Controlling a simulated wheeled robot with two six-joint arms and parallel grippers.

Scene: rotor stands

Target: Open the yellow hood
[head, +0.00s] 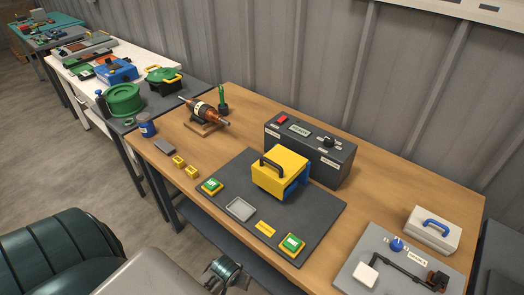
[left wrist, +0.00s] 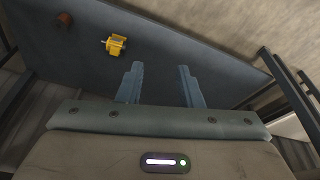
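The yellow hood (head: 279,170) is a boxy cover with a dark handle (head: 284,165) along its upper left side. It sits down over a blue part (head: 297,188), which shows at its right end, on the dark grey mat (head: 325,208). My left gripper (left wrist: 160,78) is open and empty in the left wrist view, its two fingers well apart. In the head view it appears to be the small dark shape (head: 226,270) beyond the table's front edge, below and left of the hood, touching nothing. My right gripper is not in view.
A dark control box (head: 318,155) stands close behind the hood. A rotor on a stand (head: 207,114) is at left. A blue-handled white box (head: 433,230) is at right.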

